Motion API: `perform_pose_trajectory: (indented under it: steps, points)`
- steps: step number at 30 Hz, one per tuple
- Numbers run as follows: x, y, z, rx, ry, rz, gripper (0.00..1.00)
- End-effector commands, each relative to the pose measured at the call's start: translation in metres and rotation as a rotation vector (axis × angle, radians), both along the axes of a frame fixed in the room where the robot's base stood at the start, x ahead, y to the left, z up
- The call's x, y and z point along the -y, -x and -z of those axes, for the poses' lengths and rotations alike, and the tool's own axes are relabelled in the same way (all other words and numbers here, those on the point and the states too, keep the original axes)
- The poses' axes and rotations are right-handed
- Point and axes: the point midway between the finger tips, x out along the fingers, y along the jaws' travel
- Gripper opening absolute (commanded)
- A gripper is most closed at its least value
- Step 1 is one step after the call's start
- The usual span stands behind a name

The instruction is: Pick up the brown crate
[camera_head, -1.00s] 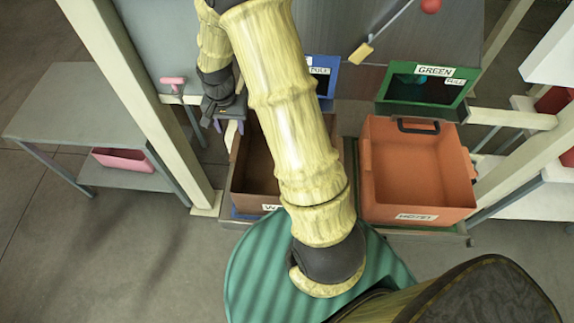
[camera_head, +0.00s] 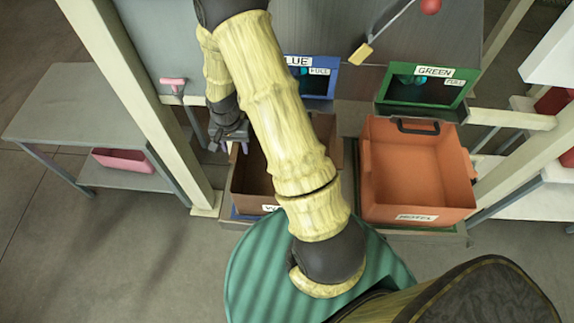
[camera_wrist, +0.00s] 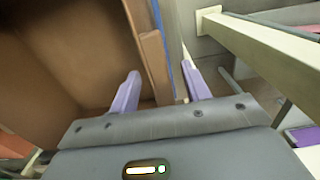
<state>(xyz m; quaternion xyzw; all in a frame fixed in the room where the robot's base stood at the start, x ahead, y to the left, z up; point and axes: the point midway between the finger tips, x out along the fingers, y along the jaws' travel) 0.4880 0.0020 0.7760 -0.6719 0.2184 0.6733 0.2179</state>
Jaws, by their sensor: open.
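The brown crate (camera_head: 250,178) stands on a low platform below the blue-framed opening, with a white label on its front. My arm hides its middle and most of its right side in the head view. My gripper (camera_head: 231,147) is open at the crate's back left, with purple fingers pointing down. In the wrist view the crate's inside (camera_wrist: 75,60) fills the left, and its rim lies between the spread fingertips of my gripper (camera_wrist: 160,72). The left finger is on the inner side, the right finger on the outer side. I cannot tell whether either touches the wall.
An orange crate (camera_head: 416,170) stands to the right under the green-framed opening (camera_head: 425,92). A cream post (camera_head: 140,110) rises close to the left of the brown crate. A grey side table (camera_head: 80,105) with a pink bin (camera_head: 125,160) is farther left.

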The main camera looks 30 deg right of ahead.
Motion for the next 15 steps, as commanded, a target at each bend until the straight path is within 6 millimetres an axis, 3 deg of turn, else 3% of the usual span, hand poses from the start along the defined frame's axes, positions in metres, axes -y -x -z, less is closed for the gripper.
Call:
perform_pose_trajectory:
  steps: [4, 15]
  points:
    - [0.0001, -0.0004, 0.0124, 0.001, 0.0, 0.002, 0.47]
    - [0.0002, -0.0007, 0.0128, 0.002, 0.0, 0.001, 0.47]
